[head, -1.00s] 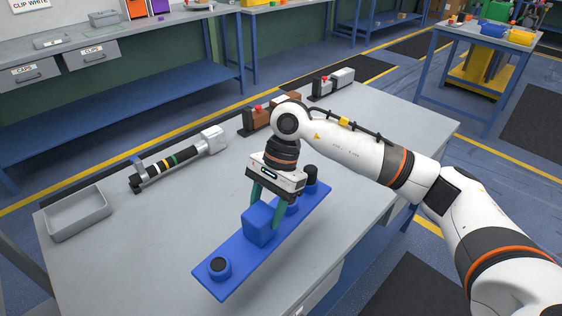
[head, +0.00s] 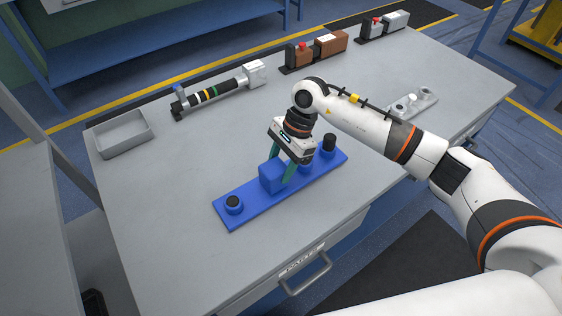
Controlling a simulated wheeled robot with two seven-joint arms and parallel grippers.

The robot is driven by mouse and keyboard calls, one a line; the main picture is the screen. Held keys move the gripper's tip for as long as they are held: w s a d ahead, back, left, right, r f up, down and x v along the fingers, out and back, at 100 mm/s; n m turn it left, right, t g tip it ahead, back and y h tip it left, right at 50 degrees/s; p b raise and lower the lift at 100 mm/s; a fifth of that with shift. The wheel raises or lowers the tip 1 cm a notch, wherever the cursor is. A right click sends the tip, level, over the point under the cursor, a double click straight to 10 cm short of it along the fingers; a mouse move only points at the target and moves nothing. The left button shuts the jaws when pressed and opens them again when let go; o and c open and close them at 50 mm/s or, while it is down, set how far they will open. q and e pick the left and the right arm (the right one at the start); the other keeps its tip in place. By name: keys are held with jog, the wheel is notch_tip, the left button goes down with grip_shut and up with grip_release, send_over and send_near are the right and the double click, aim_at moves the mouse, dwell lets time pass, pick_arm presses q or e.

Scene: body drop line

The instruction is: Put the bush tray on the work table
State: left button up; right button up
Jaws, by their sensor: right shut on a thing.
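The bush tray, a long blue plate (head: 246,207), carries a blue block in its middle and dark-topped round pieces along it. It lies along the near side of the grey work table (head: 180,185), over the tabletop. It looks level and very low; I cannot tell whether its underside touches the table. My right gripper (head: 282,170) points down with its green fingers shut on the tray's blue block (head: 270,177). The fingers partly hide the block and the pieces behind it. My left gripper is not in view.
A grey bin (head: 123,135) stands at the table's left. Brown (head: 330,44) and grey (head: 396,21) boxes line the back edge. A grey plate with knobs (head: 413,103) lies right, behind my arm. Tabletop left of the tray is clear.

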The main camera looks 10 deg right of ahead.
jog(key=shift+f, duration=0.1)
jog(key=shift+f+b, duration=0.1)
jog(key=shift+b, duration=0.2)
jog(key=o, duration=1.4)
jog(key=shift+o, duration=0.2)
jog(key=shift+r, duration=0.2)
jog(key=b+v, duration=0.1)
jog(key=v, duration=1.1)
